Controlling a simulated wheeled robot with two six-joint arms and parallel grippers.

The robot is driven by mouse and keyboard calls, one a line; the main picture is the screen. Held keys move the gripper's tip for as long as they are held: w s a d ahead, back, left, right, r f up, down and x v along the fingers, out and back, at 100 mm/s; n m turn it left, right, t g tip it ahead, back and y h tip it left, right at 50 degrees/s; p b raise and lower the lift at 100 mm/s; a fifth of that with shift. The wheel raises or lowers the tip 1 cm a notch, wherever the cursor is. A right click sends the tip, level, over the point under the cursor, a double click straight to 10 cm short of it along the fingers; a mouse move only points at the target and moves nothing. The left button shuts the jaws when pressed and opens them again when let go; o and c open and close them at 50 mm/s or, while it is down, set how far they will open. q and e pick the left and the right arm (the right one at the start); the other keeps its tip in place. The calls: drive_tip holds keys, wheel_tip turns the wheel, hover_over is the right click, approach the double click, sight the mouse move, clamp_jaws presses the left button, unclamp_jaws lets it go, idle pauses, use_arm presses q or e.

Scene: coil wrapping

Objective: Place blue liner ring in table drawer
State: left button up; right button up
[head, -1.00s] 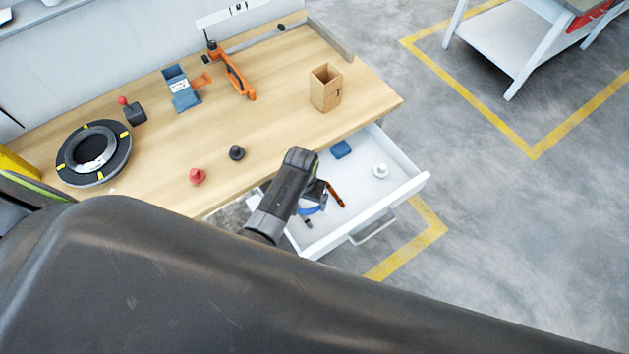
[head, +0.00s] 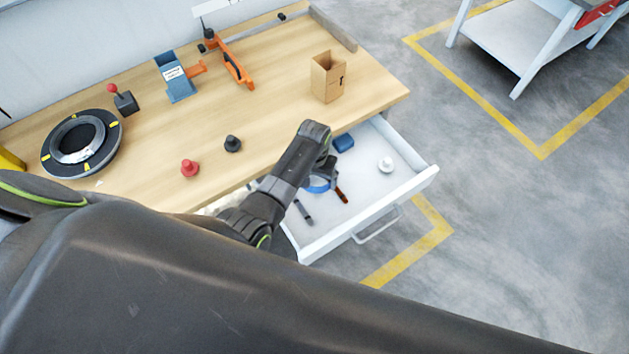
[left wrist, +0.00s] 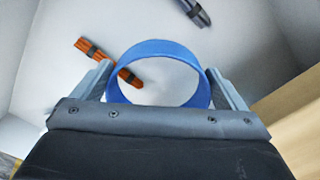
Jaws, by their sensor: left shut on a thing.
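The blue liner ring (left wrist: 160,52) is between the two fingers of my left gripper (left wrist: 160,88) in the left wrist view, with the drawer's white floor behind it. My left gripper is shut on the ring. In the head view the ring (head: 317,187) shows partly below my left wrist, over the open table drawer (head: 375,205); much of the gripper (head: 325,178) is hidden by the arm. I cannot tell whether the ring touches the drawer floor. My right gripper is not in view.
The drawer holds an orange-brown tool (head: 341,195), a dark grey tool (head: 303,212), a blue block (head: 343,143) and a white knobbed piece (head: 385,164). On the table are a cardboard box (head: 327,78), a red knob (head: 190,168) and a black knob (head: 232,144).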

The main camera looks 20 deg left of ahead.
use_arm(q)
drive_tip(key=shift+w+f, duration=0.2)
drive_tip(key=shift+r, duration=0.15)
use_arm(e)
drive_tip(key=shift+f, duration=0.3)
use_arm(q)
drive_tip(key=shift+s, duration=0.1)
drive_tip(key=shift+f, duration=0.65)
drive_tip(key=o, duration=0.6)
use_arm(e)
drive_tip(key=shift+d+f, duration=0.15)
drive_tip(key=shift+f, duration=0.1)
use_arm(q)
drive_tip(key=shift+o, duration=0.2)
drive_tip(key=shift+r, duration=0.1)
drive_tip(key=shift+r, duration=0.3)
wheel_tip(320, 180, up, 12)
drive_tip(key=shift+r, duration=0.25)
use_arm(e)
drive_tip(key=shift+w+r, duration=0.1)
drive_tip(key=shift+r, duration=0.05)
